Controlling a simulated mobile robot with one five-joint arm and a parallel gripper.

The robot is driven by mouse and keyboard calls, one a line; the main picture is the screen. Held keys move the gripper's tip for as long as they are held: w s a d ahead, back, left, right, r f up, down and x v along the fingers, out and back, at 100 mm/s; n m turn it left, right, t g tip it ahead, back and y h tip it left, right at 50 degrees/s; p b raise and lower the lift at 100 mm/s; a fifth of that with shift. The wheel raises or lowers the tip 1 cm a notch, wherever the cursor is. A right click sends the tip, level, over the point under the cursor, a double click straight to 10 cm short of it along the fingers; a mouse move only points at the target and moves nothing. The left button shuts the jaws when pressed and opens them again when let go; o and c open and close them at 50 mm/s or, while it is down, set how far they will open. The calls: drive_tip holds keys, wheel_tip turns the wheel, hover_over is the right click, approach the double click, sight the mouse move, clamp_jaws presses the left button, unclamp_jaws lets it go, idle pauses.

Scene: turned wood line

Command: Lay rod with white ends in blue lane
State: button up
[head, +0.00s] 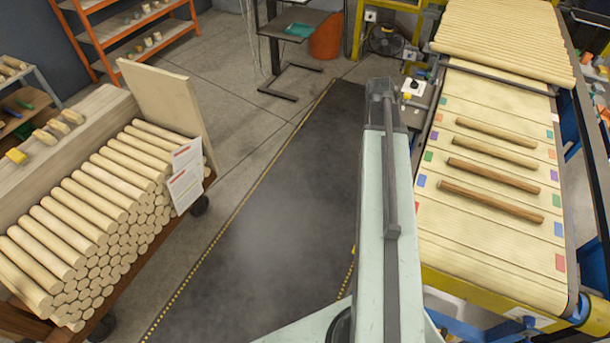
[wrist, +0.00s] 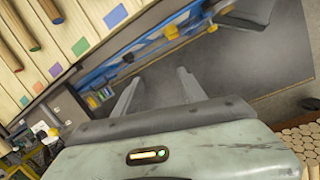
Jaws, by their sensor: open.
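The bed's coloured edge (wrist: 80,46) shows at upper left there, with brown rod ends (wrist: 28,35). The gripper is hidden in the head view.
A cart at left holds a stack of pale rods (head: 85,215) with white paper sheets (head: 185,178). Pale rods (head: 505,35) also lie at the bed's far end. The lane between the red marks (head: 560,262) is bare. A dark floor mat (head: 270,220) is clear.

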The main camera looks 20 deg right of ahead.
drive_tip(key=w+a+m+y, duration=0.1)
drive_tip(key=w+a+m, duration=0.1)
drive_tip(key=a, duration=1.6)
drive_tip(key=w+a+m+t+y, duration=0.1)
drive_tip(key=w+a+m, duration=0.1)
drive_tip(key=a, duration=1.7)
drive_tip(key=shift+a+f, duration=0.2)
drive_tip(key=shift+f, duration=0.05)
wheel_tip(320, 180, down, 15)
drive_tip(key=b, duration=1.4)
drive_tip(key=shift+r+b, duration=0.15)
drive_tip(key=shift+b, duration=0.25)
